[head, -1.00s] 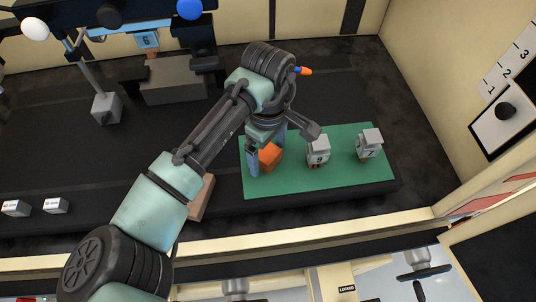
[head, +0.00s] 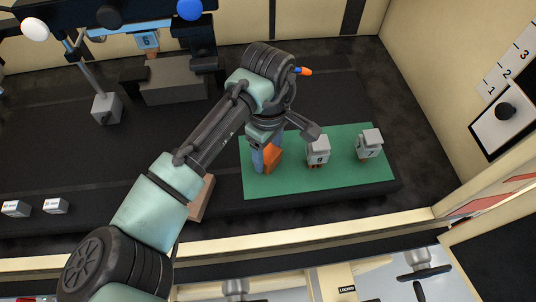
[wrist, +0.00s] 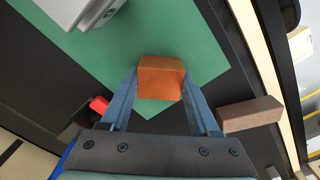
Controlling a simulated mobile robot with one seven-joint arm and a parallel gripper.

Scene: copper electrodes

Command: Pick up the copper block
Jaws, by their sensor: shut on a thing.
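The copper block (head: 273,158) is orange and sits at the left part of the green mat (head: 285,186). It also shows in the wrist view (wrist: 161,77), between the two blue fingers. My gripper (head: 267,160) is shut on it, with a finger on each side. The block appears to be on or very close to the mat; I cannot tell if there is a gap beneath it. Part of the block is hidden by a finger in the head view.
Grey-topped pieces marked 9 (head: 318,151) and 7 (head: 369,145) stand on the mat to the right. A brown block (head: 202,198) lies left of the mat, partly behind my arm. A grey block (head: 172,84) is at the back.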

